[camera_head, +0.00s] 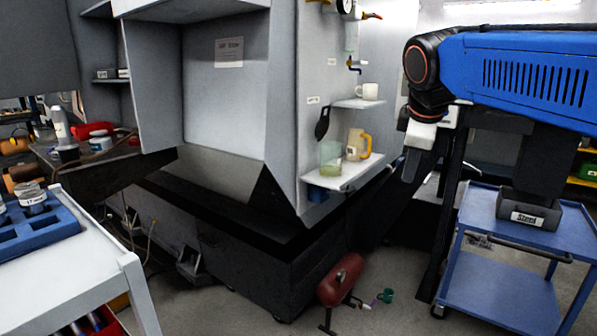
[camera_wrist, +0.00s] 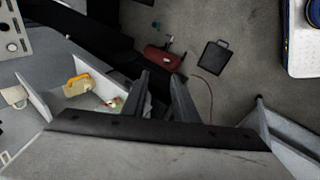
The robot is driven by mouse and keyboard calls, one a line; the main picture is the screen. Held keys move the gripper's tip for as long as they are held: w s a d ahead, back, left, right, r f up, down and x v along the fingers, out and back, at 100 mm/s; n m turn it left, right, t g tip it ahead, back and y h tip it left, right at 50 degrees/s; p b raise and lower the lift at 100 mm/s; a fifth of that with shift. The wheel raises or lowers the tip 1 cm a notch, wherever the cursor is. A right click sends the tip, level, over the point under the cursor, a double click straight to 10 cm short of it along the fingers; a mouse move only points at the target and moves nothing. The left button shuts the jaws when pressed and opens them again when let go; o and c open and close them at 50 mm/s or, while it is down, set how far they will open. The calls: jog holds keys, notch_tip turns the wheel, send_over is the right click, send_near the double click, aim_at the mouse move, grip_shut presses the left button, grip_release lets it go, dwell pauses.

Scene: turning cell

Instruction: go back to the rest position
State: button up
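My gripper (camera_head: 412,165) hangs from my blue arm at the right in the head view, pointing down in the air between the machine and the blue cart. In the wrist view my gripper (camera_wrist: 160,76) shows two dark fingers apart with nothing between them. The floor and part of the machine show beyond the fingers. The gripper touches nothing that I can see.
A grey machine (camera_head: 285,120) fills the middle, with a yellow-handled jug (camera_head: 358,145) and white mug (camera_head: 367,91) on side shelves. A blue cart (camera_head: 500,285) carries a grey bin (camera_head: 528,212). A red tank (camera_head: 341,279) lies low on the floor.

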jog(key=s+d+f+m, duration=0.2)
jog(key=s+f+m, duration=0.4)
jog(key=s+f, duration=0.6)
jog(key=s+d+f+m+g+y, duration=0.1)
jog(key=s+f+m, duration=0.5)
jog(key=s+f, duration=0.6)
notch_tip(320, 180, down, 3)
jog(key=shift+s+d+r+m, duration=0.15)
jog(key=shift+d+m, duration=0.25)
jog(key=shift+d, duration=0.2)
